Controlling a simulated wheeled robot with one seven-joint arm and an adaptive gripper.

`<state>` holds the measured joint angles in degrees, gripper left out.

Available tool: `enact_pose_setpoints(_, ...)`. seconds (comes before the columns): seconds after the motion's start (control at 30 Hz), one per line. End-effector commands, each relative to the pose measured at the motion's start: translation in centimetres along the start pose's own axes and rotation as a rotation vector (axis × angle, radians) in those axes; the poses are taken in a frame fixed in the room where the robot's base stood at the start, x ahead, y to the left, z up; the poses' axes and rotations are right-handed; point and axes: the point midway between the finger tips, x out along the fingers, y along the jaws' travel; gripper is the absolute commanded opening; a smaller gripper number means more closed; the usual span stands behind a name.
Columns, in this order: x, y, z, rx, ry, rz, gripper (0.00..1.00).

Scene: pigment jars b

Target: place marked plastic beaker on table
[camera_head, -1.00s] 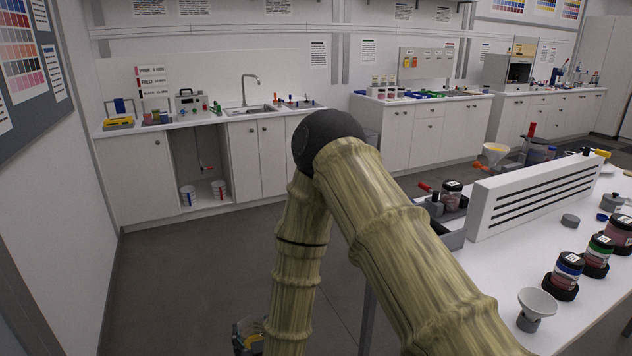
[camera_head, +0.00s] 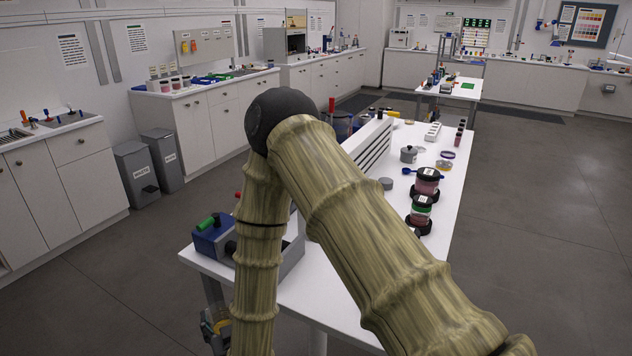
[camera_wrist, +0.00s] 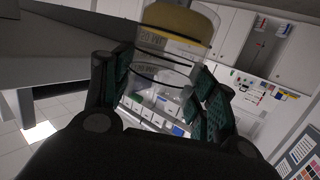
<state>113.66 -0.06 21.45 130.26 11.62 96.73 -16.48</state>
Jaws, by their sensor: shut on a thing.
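In the wrist view my gripper (camera_wrist: 160,90) is shut on a clear plastic beaker (camera_wrist: 168,48) with printed markings on its wall. A yellow mass shows at the beaker's far end, and the room shows through its clear wall. The beaker looks tilted in this view. In the head view the white table (camera_head: 325,300) stretches from the lower middle away to the back. My gripper (camera_head: 213,328) shows only in part at the bottom, left of the table's near left corner and apparently below its top. My arm hides part of the table, and the beaker is not clear there.
A blue-and-grey device (camera_head: 213,238) stands at the table's near left corner. A white slotted panel (camera_head: 376,145) rises behind my arm. Dark-lidded jars (camera_head: 421,212) line the right side. The near tabletop right of the device looks bare. Grey bins (camera_head: 137,172) stand left.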

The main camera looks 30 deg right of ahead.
Motion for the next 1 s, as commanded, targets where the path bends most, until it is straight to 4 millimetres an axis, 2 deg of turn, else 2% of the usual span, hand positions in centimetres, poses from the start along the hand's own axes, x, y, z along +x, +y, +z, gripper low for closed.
enact_pose_setpoints(0.03,-0.2,0.2,-1.1,0.001,0.0,0.004,0.3)
enact_pose_setpoints(0.2,-0.6,0.9,-2.8,0.003,-0.001,0.014,0.3)
enact_pose_setpoints(0.3,-0.6,0.8,-2.0,-0.002,-0.004,0.009,0.3)
enact_pose_setpoints(0.5,-0.7,0.5,-1.7,-0.002,-0.012,0.003,0.3)
enact_pose_setpoints(1.0,-0.6,0.5,-1.8,-0.002,-0.01,0.004,0.3)
